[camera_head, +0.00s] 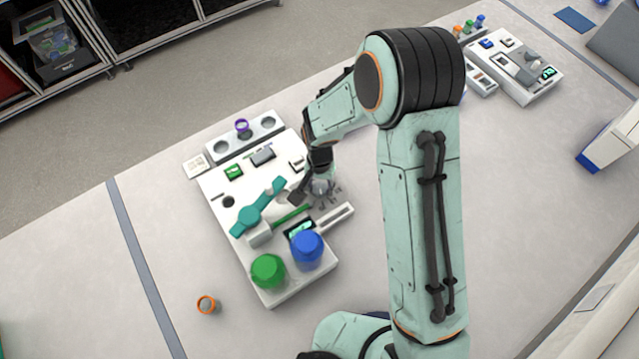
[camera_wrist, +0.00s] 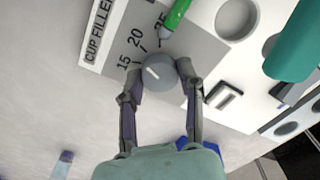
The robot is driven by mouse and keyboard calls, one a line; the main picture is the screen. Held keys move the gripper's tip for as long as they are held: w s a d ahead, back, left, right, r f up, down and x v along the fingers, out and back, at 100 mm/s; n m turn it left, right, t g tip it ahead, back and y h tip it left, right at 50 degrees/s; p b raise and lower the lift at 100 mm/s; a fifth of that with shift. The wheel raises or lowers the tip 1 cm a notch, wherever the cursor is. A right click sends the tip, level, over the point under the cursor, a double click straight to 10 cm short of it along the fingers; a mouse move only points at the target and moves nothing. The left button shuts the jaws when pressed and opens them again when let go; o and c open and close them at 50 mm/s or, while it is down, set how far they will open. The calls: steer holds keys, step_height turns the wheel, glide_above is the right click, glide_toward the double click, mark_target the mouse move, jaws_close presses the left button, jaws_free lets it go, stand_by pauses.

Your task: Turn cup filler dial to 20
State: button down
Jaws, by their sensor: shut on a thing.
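The cup filler dial (camera_wrist: 160,76) is a round grey knob with a short white line on its top. The printed panel (camera_wrist: 112,60) beside it reads "CUP FILLER", with 15, 20 and part of another number. The white line slants toward the upper left, roughly toward the 15 and 20 side; its exact reading is unclear. My gripper (camera_wrist: 161,68) is shut on the dial, one finger on each side. In the head view my gripper (camera_head: 308,190) is at the right side of the white station (camera_head: 223,190), partly hiding the dial.
A green pen-like rod (camera_wrist: 176,17) lies close to the dial. A teal lever (camera_head: 258,209), green container (camera_head: 268,271) and blue container (camera_head: 307,249) are on the station. An orange-rimmed cup (camera_head: 208,304) stands on the table, with clear table around it.

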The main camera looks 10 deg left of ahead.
mark_target(320, 188)
stand_by(0.4)
steer(key=c, duration=0.7)
jaws_free()
step_height(320, 188, up, 12)
steer(key=shift+d, duration=0.1)
